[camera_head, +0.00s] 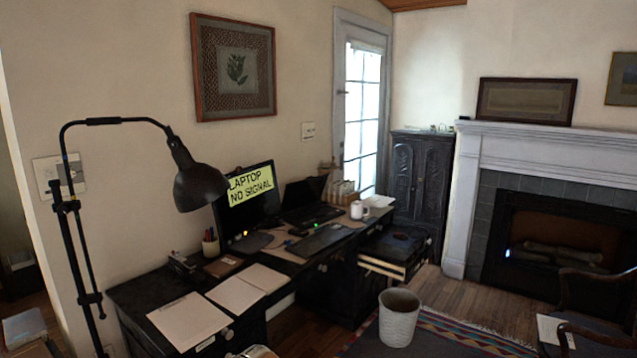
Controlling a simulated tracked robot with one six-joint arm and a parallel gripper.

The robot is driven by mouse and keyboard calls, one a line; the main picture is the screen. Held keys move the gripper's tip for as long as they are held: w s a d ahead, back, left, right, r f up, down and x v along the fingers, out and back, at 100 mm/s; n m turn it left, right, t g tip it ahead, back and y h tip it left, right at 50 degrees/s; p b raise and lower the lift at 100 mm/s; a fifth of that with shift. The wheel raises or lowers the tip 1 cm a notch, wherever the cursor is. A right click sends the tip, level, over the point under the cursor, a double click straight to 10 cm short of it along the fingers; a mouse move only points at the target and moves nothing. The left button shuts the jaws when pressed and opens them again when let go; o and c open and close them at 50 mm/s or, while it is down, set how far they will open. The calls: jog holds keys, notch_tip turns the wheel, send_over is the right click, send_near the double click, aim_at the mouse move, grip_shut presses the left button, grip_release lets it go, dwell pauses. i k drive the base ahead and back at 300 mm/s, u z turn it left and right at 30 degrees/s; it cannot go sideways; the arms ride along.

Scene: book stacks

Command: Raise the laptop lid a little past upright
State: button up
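The dark laptop (312,215) sits on the desk, right of a monitor. Its dark lid (302,191) stands raised behind the keyboard base; its exact angle is hard to tell at this distance. The monitor (250,198) shows a yellow sign reading "LAPTOP NO SIGNAL". My gripper is not in view, and nothing is seen touching the laptop.
The dark desk (140,290) runs along the left wall. A keyboard (318,241) lies before the laptop, and a white mug (359,210) stands right of it. A black lamp (200,187) overhangs the left side. A wastebasket (398,325) stands on the floor in front.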

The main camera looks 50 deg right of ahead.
aim_at(301, 194)
jog(key=z, duration=1.65)
jog(key=i, duration=1)
jog(key=z, duration=0.35)
jog(key=i, duration=1.6)
jog(key=u, duration=0.45)
jog(key=i, duration=0.9)
jog(key=u, duration=0.35)
